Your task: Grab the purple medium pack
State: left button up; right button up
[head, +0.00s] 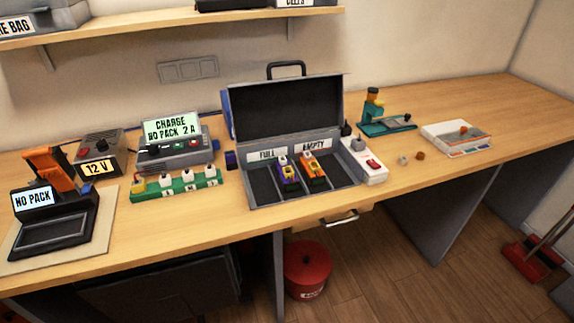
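A purple pack (289,178) with a yellow and white top end lies in the open grey case (252,203) near the middle of the bench. It sits in an inner slot, below the right end of the FULL label (267,155). An orange pack (317,184) lies beside it to the right, below the EMPTY label (313,145). The outer slots on both sides look empty. The purple pack's size is not marked legibly. Neither of my grippers is in view.
The case's raised lid (287,107) stands behind the packs. Left are a green connector strip (176,187), a charger (174,153) reading NO PACK, and a black tester (50,233). A white switched box (363,163) stands close right. The bench front is mostly clear.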

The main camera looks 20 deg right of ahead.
aim_at(289, 182)
jog(key=i+l+u, duration=0.25)
jog(key=i+l, duration=0.15)
jog(key=l, duration=0.2)
jog(key=i+l+u, duration=0.15)
jog(key=l, duration=0.2)
jog(key=i+l+u, duration=0.15)
jog(key=l, duration=0.2)
